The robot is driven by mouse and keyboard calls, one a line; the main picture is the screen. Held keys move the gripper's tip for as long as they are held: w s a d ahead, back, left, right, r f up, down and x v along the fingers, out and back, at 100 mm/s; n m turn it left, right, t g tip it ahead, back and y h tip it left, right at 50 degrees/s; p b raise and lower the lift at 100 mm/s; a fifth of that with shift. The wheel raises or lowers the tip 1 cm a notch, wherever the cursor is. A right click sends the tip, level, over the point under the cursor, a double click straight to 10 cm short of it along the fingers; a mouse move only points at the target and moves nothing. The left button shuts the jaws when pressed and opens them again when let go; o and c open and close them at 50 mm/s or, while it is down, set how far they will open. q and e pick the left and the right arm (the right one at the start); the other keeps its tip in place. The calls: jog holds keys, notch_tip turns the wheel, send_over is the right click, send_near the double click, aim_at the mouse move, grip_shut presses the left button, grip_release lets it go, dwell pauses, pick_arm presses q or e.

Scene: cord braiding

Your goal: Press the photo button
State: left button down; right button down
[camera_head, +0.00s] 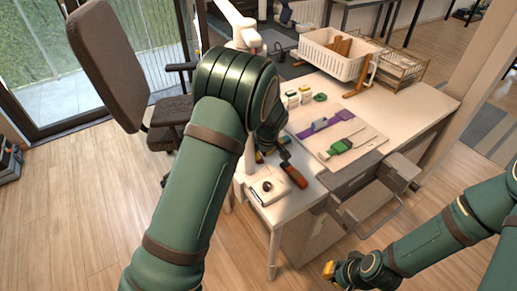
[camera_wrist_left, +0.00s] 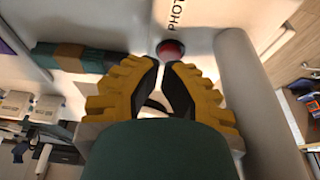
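The round red button (camera_wrist_left: 171,50) shows in the left wrist view on a white surface, just below the printed letters "PHOTO" (camera_wrist_left: 176,14). My left gripper (camera_wrist_left: 163,68) points at it. Its yellow fingers with black tips are a little apart, with nothing between them, and the button appears just past the tips. I cannot tell whether they touch it. In the head view my left arm largely hides this gripper and I cannot make out the button. My right gripper (camera_head: 330,270) is low at the right, off the desk; its opening is unclear.
The white desk (camera_head: 420,98) holds a white basket (camera_head: 335,54), a pale board (camera_head: 365,150) with purple and green items, and a red-and-dark object (camera_head: 294,175). An open drawer (camera_head: 366,208) juts out in front. An office chair (camera_head: 105,50) stands behind at the left.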

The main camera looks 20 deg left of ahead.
pick_arm(q)
jog(key=shift+f, duration=0.3)
pick_arm(e)
jog(key=shift+w+a+f, duration=0.1)
jog(key=shift+a+f, duration=0.05)
jog(key=shift+f, duration=0.05)
pick_arm(q)
jog(key=shift+f+b, duration=0.65)
jog(key=shift+f, duration=0.25)
pick_arm(e)
jog(key=shift+f, duration=0.45)
pick_arm(q)
jog(key=shift+s, duration=0.1)
